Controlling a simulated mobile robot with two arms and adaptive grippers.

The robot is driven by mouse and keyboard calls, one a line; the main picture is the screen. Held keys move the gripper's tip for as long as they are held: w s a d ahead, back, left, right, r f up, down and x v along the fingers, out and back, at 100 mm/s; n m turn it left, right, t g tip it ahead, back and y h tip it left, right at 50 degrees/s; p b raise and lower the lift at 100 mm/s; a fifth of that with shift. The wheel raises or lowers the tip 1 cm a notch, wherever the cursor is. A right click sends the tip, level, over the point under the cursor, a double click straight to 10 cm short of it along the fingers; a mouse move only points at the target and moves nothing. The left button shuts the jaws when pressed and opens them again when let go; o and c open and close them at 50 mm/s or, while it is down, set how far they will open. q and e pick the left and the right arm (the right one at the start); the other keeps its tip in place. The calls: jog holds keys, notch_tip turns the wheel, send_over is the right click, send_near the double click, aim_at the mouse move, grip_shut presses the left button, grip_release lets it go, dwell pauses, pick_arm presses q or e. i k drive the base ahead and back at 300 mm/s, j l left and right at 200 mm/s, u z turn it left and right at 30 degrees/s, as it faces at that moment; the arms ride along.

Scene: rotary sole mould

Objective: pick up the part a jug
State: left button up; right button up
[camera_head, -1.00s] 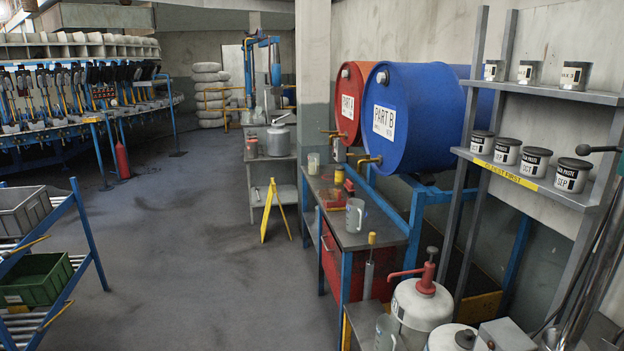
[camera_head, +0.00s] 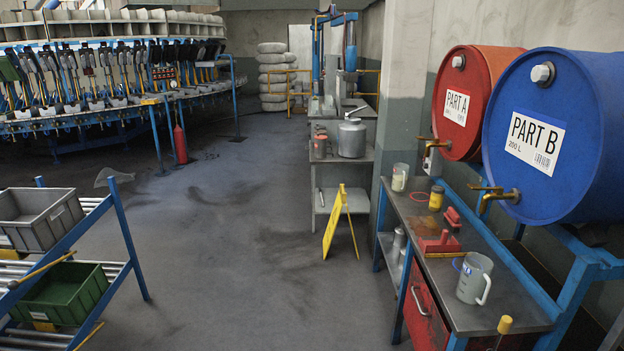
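A small clear jug (camera_head: 399,177) with pale contents stands at the far end of the grey bench (camera_head: 505,298), near the tap of the red PART A drum (camera_head: 470,100). A red ring lies beside it. A larger translucent jug (camera_head: 473,279) stands upright at the bench's near end, its handle to the right, by the blue PART B drum (camera_head: 555,135). A blue mark shows at its left side. I cannot read a label on either jug. Neither of my grippers is in view.
A yellow-lidded jar (camera_head: 436,198) and red tools (camera_head: 440,243) lie between the jugs. Brass taps jut over the bench. A yellow floor sign (camera_head: 338,222) stands left of it. A crate rack (camera_head: 127,235) is at left. The middle floor (camera_head: 235,240) is clear.

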aim_at(400, 177)
jog(key=i, duration=2.45)
jog(key=i+j+z, duration=0.15)
jog(key=i+z, duration=0.25)
jog(key=i, duration=0.25)
jog(key=i+j+z, duration=0.35)
jog(key=i, duration=0.3)
jog(key=i+j+z, duration=0.4)
jog(key=i+j, duration=0.1)
jog(key=i, duration=0.1)
